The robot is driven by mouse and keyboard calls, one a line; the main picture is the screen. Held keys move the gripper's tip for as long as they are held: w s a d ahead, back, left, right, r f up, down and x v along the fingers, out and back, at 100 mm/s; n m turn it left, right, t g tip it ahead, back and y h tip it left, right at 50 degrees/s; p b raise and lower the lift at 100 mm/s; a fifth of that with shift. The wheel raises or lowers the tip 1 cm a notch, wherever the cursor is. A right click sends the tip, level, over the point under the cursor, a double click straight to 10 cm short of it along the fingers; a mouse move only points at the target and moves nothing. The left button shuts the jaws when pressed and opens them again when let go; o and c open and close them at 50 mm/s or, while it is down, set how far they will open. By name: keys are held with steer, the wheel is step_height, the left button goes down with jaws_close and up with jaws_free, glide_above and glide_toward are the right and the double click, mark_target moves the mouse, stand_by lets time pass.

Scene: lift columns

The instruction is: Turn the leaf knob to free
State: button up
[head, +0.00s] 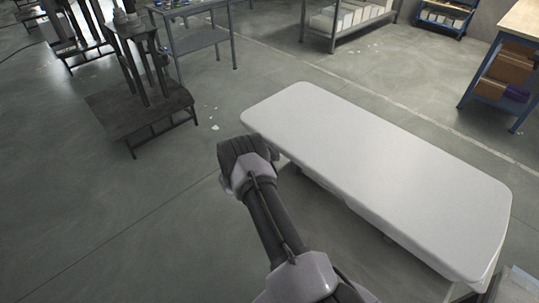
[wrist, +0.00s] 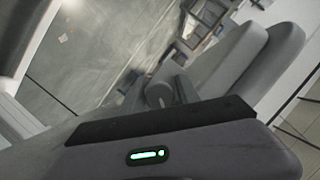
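A white table with rounded corners (head: 380,165) stands in the middle and right of the head view. A pale part (head: 350,202) shows below its near long edge. I cannot make out a leaf knob in either view. My arm reaches up from the bottom of the head view, and its dark front joint lies beside the table's left end. The fingertips of my gripper cannot be made out there. In the wrist view, grey rounded housings and a dark bar with a green light fill much of the picture; no object is seen held.
A dark low stand with posts (head: 138,112) is at the upper left. A grey shelf cart (head: 200,40) and a grey rack (head: 345,22) stand at the back. A blue-framed bench with boxes (head: 505,75) is at the right. Floor left of my arm is clear.

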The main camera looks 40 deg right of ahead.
steer(key=shift+c, duration=0.2)
jaws_close()
steer(key=shift+s+f+n+g+b, duration=0.15)
steer(key=shift+n+g+b, duration=1.15)
steer(key=shift+n+b, duration=0.55)
steer(key=shift+n, duration=0.25)
steer(key=shift+o, duration=0.2)
jaws_free()
